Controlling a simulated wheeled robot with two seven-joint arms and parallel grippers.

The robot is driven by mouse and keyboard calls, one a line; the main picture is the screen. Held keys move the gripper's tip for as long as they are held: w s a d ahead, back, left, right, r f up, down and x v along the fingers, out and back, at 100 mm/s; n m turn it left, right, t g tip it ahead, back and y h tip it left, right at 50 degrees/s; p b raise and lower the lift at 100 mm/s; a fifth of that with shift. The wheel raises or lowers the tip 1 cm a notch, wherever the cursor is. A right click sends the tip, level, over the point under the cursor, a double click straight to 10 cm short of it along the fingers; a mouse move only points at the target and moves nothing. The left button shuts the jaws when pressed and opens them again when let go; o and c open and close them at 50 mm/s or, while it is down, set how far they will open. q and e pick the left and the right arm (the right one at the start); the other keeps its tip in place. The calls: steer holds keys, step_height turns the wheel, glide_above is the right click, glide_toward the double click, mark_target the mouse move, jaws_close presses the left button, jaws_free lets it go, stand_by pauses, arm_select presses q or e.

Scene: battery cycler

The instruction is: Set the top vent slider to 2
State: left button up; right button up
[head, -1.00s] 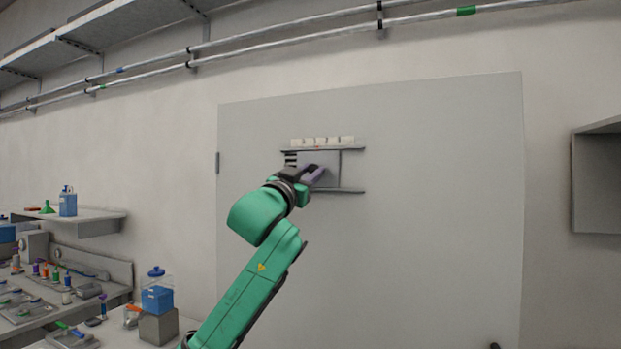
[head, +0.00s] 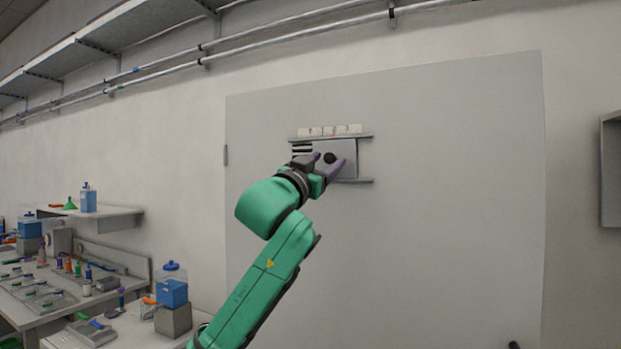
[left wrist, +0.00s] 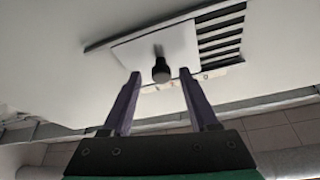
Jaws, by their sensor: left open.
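The top vent slider is a light grey plate (head: 348,150) between two horizontal rails on a large grey panel. It also shows in the left wrist view (left wrist: 178,42), with dark slats (left wrist: 222,35) uncovered beside it. A round black knob (head: 330,157) stands out from the plate; it also shows in the left wrist view (left wrist: 161,72). White number tiles (head: 330,130) sit above the upper rail; their digits are too small to read. My left gripper (head: 327,164) is open, its purple fingers on either side of the knob with gaps. My right gripper is out of view.
A side bench (head: 60,300) with tools and bottles is at lower left, below a small wall shelf (head: 118,218). Pipes (head: 260,50) run along the upper wall. The panel (head: 450,200) right of the vent is clear.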

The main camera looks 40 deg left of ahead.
arm_select(q)
steer(key=b+v, duration=0.7)
steer(key=v, duration=0.6)
steer(key=shift+s, duration=0.2)
steer(key=shift+f, duration=0.15)
